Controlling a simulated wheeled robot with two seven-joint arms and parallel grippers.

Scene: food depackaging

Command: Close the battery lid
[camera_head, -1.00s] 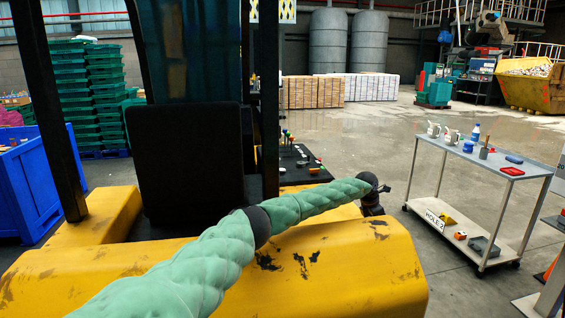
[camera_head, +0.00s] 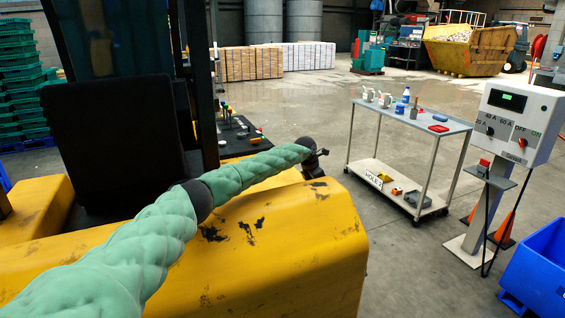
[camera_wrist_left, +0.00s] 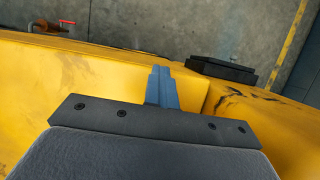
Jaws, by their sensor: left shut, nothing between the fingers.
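The yellow truck body (camera_head: 290,245) fills the lower left of the head view, with worn dark patches on top. A black seat-like panel (camera_head: 115,130) stands upright behind it. I cannot tell which part is the battery lid or whether it is open. My left arm, in a green sleeve, reaches over the yellow body. My left gripper (camera_head: 322,152) is near its far edge, small and dark. In the left wrist view the left gripper (camera_wrist_left: 162,88) is shut and empty over yellow surfaces (camera_wrist_left: 90,85); contact is unclear. My right gripper is not in view.
A grey cart (camera_head: 408,120) with bottles and tools stands beyond the truck. A white control box (camera_head: 515,120) on a post and a blue bin (camera_head: 540,275) are at the right. A black board with knobs (camera_head: 238,138) lies behind the arm. Floor between is clear.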

